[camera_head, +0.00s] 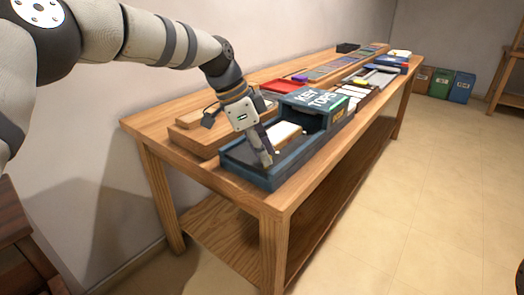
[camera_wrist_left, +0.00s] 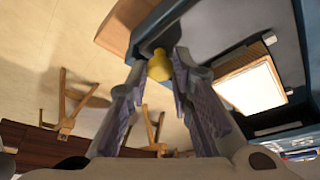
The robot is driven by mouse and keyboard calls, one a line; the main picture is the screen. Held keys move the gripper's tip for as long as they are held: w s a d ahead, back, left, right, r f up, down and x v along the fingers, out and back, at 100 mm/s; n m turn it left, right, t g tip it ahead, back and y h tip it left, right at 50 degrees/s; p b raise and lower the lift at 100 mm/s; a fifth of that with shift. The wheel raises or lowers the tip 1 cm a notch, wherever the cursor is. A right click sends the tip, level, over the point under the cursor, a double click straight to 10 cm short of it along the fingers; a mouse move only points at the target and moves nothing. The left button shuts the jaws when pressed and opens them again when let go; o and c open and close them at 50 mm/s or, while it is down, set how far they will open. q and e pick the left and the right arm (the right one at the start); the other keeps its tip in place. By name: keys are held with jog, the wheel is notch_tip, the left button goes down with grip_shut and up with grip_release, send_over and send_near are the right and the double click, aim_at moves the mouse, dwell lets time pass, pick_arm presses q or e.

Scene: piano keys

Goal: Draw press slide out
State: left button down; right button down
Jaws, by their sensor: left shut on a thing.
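A blue box labelled "KEY TOPS" (camera_head: 312,97) sits on the long wooden table, with a dark blue open tray (camera_head: 238,172) extending from it toward the near end. A pale-topped wooden block (camera_head: 287,131) lies in the tray; it also shows in the left wrist view (camera_wrist_left: 252,86). My left gripper (camera_head: 268,160) points down at the tray's near end. In the left wrist view its fingers (camera_wrist_left: 160,75) are around a yellow knob (camera_wrist_left: 159,65) at the edge of the blue part, shut on it. The knob is hidden in the head view. My right gripper is out of view.
The wooden table (camera_head: 160,122) runs away to the back right along the wall. A red tray (camera_head: 285,86) and several other items stand farther back. Coloured bins (camera_head: 440,84) stand on the floor.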

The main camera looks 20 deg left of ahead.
pick_arm(q)
jog(key=shift+s+f, duration=0.15)
jog(key=shift+f, duration=0.05)
jog(key=c, duration=1.4)
grip_release()
jog(key=shift+a, duration=0.1)
jog(key=shift+s+r, duration=0.1)
jog(key=shift+r, duration=0.25)
jog(key=v, duration=1.1)
jog(key=shift+a+r, duration=0.15)
jog(key=shift+r, duration=0.1)
